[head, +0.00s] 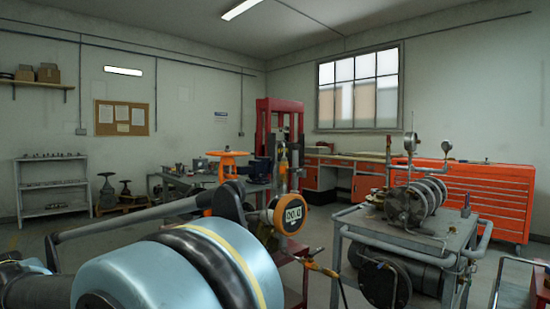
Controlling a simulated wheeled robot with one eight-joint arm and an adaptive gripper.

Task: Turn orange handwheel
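An orange handwheel (228,154) shows left of the picture's centre, in front of the grey workbench area. It looks small and is seen at a shallow angle. Its lower part and mounting are partly hidden by equipment nearer the camera, so I cannot tell what it is mounted on. I cannot make out my gripper in the head view, so its place relative to the wheel does not show.
Large light-blue cylinders (135,275) with a black band fill the near left. A metal cart (400,238) with pipework stands right, before orange tool cabinets (480,195). A red press frame (263,125) stands behind.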

